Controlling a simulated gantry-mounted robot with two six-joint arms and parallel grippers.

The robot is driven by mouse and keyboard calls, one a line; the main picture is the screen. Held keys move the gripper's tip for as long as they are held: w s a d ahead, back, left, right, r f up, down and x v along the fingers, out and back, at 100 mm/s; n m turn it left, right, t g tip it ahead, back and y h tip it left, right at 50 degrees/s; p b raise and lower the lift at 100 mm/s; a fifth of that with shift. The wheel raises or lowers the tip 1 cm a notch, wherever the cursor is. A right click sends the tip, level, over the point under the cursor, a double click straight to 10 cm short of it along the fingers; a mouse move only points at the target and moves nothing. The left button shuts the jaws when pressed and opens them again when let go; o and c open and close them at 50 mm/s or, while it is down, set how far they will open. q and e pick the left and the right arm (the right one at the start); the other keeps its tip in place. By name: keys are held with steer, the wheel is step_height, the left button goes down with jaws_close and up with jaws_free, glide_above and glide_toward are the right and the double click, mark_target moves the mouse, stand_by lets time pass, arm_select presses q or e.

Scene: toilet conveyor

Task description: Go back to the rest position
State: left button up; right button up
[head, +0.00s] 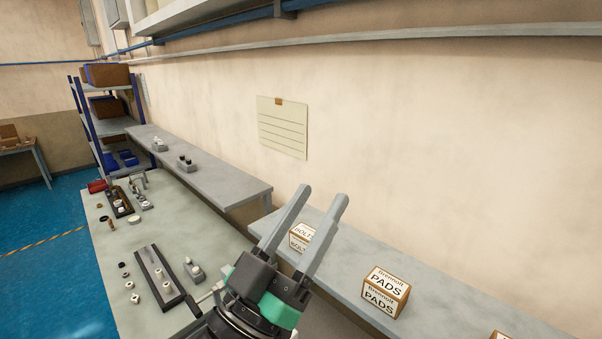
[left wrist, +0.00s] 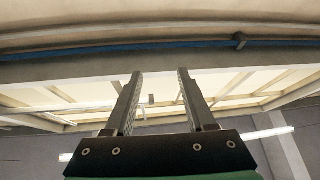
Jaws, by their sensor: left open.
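My left gripper (head: 322,192) is raised in the lower middle of the head view, its two grey fingers pointing up. The fingers are parted with nothing between them. It stands in front of the wall and the shelf, clear of the objects there as far as I can see. In the left wrist view the same gripper (left wrist: 160,82) shows two parted fingers with the ceiling and a blue pipe behind them. My right gripper is in neither view.
A grey worktable (head: 210,230) holds a dark tray (head: 159,275) and several small parts. A wall shelf (head: 345,282) behind my gripper carries a PADS box (head: 386,291) and a BOLTS box (head: 303,236). A blue rack (head: 108,115) stands at the far left. The space above the worktable is open.

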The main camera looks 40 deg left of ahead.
arm_select(q)
steer(key=s+d+r+m+t+h, duration=0.3)
steer(key=s+r+h, duration=0.1)
steer(key=r, duration=0.7)
steer(key=shift+s+m, duration=0.3)
steer(key=shift+s, duration=0.6)
steer(key=shift+d+r, duration=0.1)
step_height(320, 180, up, 9)
steer(key=p, duration=1)
step_height(320, 180, down, 38)
steer(key=b, duration=3.8)
steer(key=shift+b, duration=0.4)
